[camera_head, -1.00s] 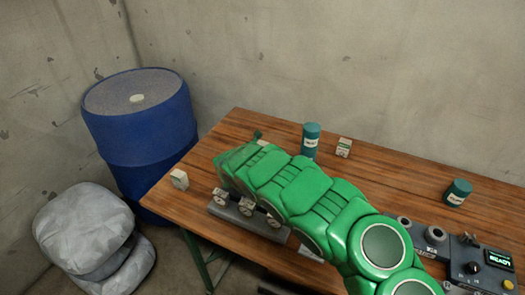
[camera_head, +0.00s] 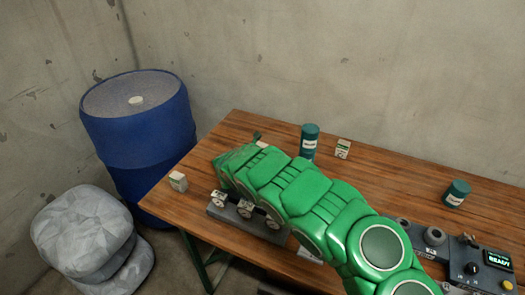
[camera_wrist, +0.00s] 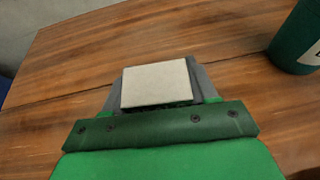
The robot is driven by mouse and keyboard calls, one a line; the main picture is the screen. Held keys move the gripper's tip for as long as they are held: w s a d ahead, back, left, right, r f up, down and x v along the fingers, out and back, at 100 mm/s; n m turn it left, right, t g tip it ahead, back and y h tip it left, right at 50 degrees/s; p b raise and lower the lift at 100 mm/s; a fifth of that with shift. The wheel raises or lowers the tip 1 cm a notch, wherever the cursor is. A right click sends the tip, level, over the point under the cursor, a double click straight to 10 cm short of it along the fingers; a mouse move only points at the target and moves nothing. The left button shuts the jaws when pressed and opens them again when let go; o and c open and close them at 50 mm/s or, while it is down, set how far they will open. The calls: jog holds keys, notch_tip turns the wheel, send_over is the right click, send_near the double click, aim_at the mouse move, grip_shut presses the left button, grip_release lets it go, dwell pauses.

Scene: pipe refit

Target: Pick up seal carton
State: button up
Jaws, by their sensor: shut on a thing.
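My gripper (camera_wrist: 157,82) is shut on a small pale carton (camera_wrist: 156,85), whose flat top shows between the two grey fingers in the wrist view. In the head view only a pale sliver of it (camera_head: 262,144) shows past my green arm, near the back left of the wooden table. My arm hides most of the gripper there. The wrist view does not show whether the carton touches the tabletop. Its label is not visible, so I cannot read that it is the seal carton.
A teal canister (camera_head: 309,141) stands close right of the gripper, also in the wrist view (camera_wrist: 298,40). Other small cartons stand at the table's left edge (camera_head: 178,182) and back (camera_head: 343,149). A grey fixture (camera_head: 240,220) lies below my arm. A control box (camera_head: 480,265) is at right.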

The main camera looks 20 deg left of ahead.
jog(key=shift+r, duration=0.55)
notch_tip(320, 180, up, 2)
jog(key=shift+r, duration=0.2)
jog(key=shift+s+d+r, duration=4)
jog(key=shift+s+r, duration=0.75)
jog(key=shift+s, duration=0.95)
notch_tip(320, 180, up, 18)
jog(key=w+d+n+y, duration=0.5)
jog(key=w+d+y, duration=0.1)
jog(key=w+d, duration=0.5)
jog(key=d+n+g+y, duration=0.4)
jog(key=d+n+y, duration=0.1)
jog(key=d, duration=1.1)
jog(key=shift+h, duration=0.3)
notch_tip(320, 180, down, 28)
jog(key=shift+a+r, duration=0.15)
jog(key=shift+r, duration=0.05)
